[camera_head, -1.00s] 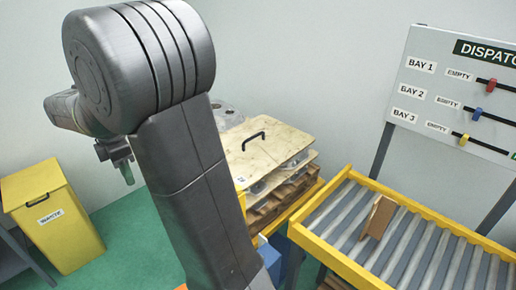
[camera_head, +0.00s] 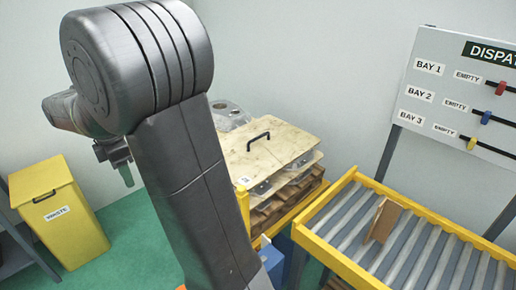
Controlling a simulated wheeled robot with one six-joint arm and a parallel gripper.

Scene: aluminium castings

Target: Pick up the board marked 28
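A light wooden board (camera_head: 283,155) with a black handle (camera_head: 258,140) lies flat on top of a stack of castings and wood. A small white label (camera_head: 243,181) sits at its front left corner; its number is too small to read. My gripper (camera_head: 125,176) hangs to the left of the stack, apart from the board and above the green floor. The gripper is small and seen from the side, so I cannot tell if it is open or shut. My arm hides the left part of the stack.
A roller conveyor (camera_head: 345,266) with yellow rails stands at the right, with a brown wooden piece (camera_head: 383,220) upright on it. A yellow waste bin (camera_head: 62,215) stands at the left. A dispatch panel (camera_head: 447,100) stands at the back right. Grey castings (camera_head: 228,116) show behind the board.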

